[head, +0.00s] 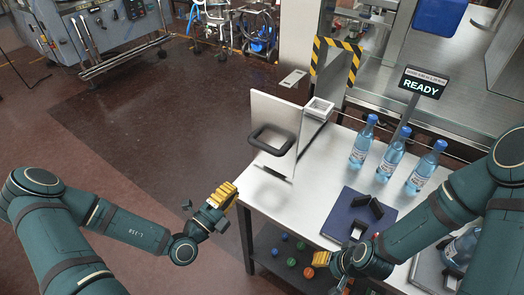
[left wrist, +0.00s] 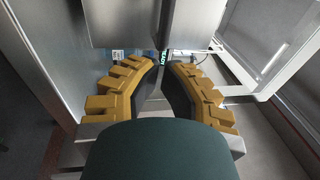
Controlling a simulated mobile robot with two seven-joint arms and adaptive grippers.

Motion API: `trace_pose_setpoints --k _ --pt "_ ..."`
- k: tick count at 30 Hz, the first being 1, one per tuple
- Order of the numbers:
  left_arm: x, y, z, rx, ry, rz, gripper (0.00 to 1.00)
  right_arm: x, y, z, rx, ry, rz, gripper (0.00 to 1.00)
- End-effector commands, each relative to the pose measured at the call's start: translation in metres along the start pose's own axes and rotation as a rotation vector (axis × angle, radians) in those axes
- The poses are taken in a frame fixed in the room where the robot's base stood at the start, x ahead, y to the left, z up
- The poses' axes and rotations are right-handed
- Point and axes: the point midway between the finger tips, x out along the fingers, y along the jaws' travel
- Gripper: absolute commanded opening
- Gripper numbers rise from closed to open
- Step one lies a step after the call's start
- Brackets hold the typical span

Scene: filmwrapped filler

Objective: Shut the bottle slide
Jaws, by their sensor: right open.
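An upright pale panel (head: 273,115) with a black loop handle (head: 268,142) stands at the table's left end; it looks like the bottle slide, but no label confirms this. A small white open-topped box (head: 318,109) adjoins its upper right. My left gripper (head: 226,194), with yellow fingers, is below and left of the handle, apart from it. In the left wrist view its fingers (left wrist: 162,75) curve towards each other with a narrow gap and nothing between them; how far they are open is unclear. My right gripper (head: 326,262) is open at the table's front edge, partly hidden by its arm.
Several blue-capped bottles (head: 390,156) stand on the white table (head: 300,205). A dark blue plate (head: 340,212) carries black pieces (head: 376,208). Another bottle (head: 460,250) is near my right arm. A READY sign (head: 422,83) stands behind. Floor left of the table is clear.

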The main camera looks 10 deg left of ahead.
Motion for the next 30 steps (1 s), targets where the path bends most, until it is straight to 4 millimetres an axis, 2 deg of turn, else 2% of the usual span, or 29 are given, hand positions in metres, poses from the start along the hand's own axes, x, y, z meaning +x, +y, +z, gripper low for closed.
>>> trace_pose_setpoints --k 3,8,21,27,30 --pt "-0.001 0.000 0.015 -0.031 -0.070 0.000 0.00 -0.001 0.000 0.000 0.000 0.001 0.000 0.47" --pt "0.012 0.000 0.017 -0.034 -0.076 -0.002 0.00 -0.001 0.000 0.000 0.000 0.000 0.000 0.47" --pt "0.095 0.000 0.022 -0.030 -0.073 -0.002 0.00 0.001 0.000 0.000 0.000 0.000 0.000 0.47" --pt "0.123 0.000 0.024 -0.031 -0.072 -0.001 0.00 0.002 0.001 0.000 0.000 0.000 0.001 0.47" --pt "0.131 0.001 0.025 -0.031 -0.073 0.001 0.00 0.003 0.001 0.000 0.000 0.000 0.001 0.47"
